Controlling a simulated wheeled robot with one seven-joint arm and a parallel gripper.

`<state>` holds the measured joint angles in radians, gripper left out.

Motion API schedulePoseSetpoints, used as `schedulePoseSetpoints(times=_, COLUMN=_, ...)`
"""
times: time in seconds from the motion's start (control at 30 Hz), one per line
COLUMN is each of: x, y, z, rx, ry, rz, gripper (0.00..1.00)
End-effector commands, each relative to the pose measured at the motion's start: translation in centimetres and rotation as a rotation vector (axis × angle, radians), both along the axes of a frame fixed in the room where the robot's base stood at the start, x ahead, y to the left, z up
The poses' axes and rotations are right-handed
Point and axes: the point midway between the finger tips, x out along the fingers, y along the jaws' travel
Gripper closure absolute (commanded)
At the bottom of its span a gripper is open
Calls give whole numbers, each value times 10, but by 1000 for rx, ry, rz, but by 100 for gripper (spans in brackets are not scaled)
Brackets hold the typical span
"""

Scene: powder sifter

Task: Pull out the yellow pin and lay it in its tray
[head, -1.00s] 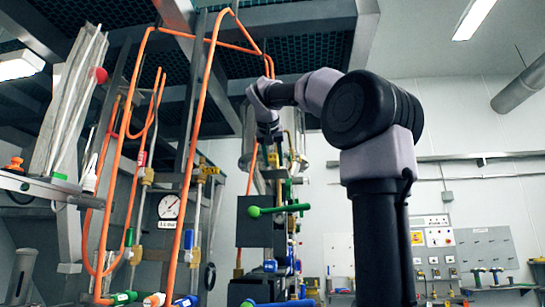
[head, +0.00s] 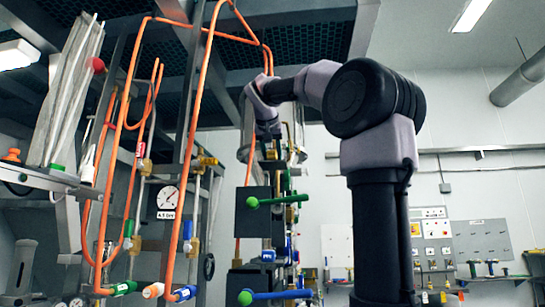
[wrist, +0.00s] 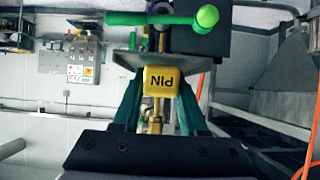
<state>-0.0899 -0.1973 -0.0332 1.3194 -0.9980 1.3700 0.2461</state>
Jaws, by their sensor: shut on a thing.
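The yellow pin (wrist: 160,80) shows in the wrist view as a yellow block marked "PIN", upside down in the picture. A brass rod shows below the block there. My gripper (wrist: 160,97) has its two dark green fingers on either side of the block and is shut on it. A grey plate lies right behind the block, and I cannot tell whether the pin is still seated in it. In the head view my arm reaches to the equipment at centre, where the pin cannot be made out clearly. I cannot pick out the pin's tray.
A green-knobbed lever (head: 277,201) and a blue-and-green lever (head: 276,296) stick out near my arm. Orange hoses (head: 195,120) hang at left beside a pressure gauge (head: 167,198). A wall panel with tools (head: 481,246) and a shelf is at right.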

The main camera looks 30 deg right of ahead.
Motion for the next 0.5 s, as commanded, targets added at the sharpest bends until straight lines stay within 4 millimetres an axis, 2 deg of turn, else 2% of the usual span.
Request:
schedulePoseSetpoints(times=0.17, x=0, y=0, z=-2, rx=1, ry=0, rz=-1, gripper=100)
schedulePoseSetpoints(times=0.2, x=0, y=0, z=-2, rx=1, ry=0, rz=-1, gripper=50)
schedulePoseSetpoints(times=0.27, x=0, y=0, z=-2, rx=1, ry=0, rz=-1, gripper=27)
schedulePoseSetpoints(times=0.3, x=0, y=0, z=-2, rx=0, ry=0, rz=0, gripper=23)
schedulePoseSetpoints(times=0.5, x=0, y=0, z=-2, rx=1, ry=1, rz=0, gripper=23)
